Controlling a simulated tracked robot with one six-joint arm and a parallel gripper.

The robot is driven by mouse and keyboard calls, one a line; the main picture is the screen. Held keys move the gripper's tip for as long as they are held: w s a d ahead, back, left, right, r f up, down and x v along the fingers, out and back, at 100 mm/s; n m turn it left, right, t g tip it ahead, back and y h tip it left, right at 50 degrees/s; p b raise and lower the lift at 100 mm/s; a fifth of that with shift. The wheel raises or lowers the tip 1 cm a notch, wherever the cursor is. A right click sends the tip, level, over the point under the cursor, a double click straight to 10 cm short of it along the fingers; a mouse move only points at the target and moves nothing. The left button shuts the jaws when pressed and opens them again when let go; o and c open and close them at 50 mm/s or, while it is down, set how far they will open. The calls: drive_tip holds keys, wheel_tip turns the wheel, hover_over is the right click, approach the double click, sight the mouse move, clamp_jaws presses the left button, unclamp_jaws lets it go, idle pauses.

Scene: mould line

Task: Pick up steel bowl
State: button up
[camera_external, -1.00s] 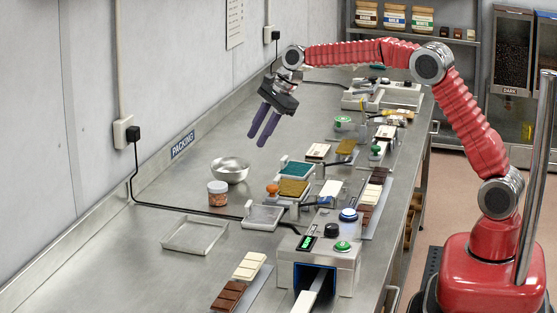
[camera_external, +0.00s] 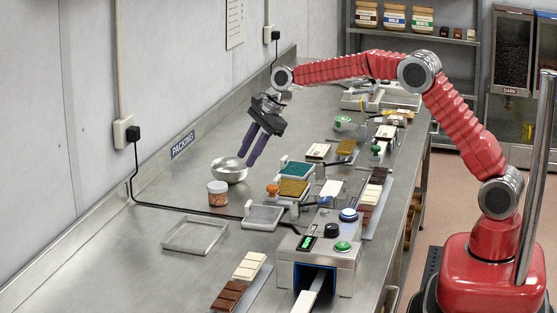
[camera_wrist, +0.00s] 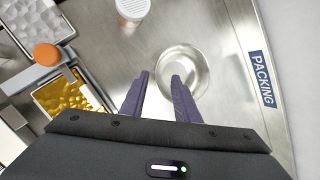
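The steel bowl (camera_external: 229,170) stands upright on the steel bench near the wall, and it looks empty. It also shows in the wrist view (camera_wrist: 183,62), just beyond my fingertips. My gripper (camera_external: 246,162) has two purple fingers pointing down and left, with their tips close to the bowl's right side. In the wrist view the fingers (camera_wrist: 159,78) are apart with nothing between them but bench and the bowl's near part. I cannot tell whether the fingertips touch the bowl's rim.
A jar with a white lid (camera_external: 218,193) stands just in front of the bowl. Stamp pads, including a gold one (camera_external: 292,189) with an orange-knobbed stamp (camera_external: 272,191), lie to the right. A shallow empty tray (camera_external: 195,236) and a black cable lie nearer. The bench behind the bowl is clear.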

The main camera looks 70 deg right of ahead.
sight(235, 180)
drive_tip(key=shift+x, duration=0.85)
drive_tip(key=shift+x, duration=2.6)
drive_tip(key=shift+s+a, duration=0.1)
drive_tip(key=shift+a, duration=0.1)
clamp_jaws()
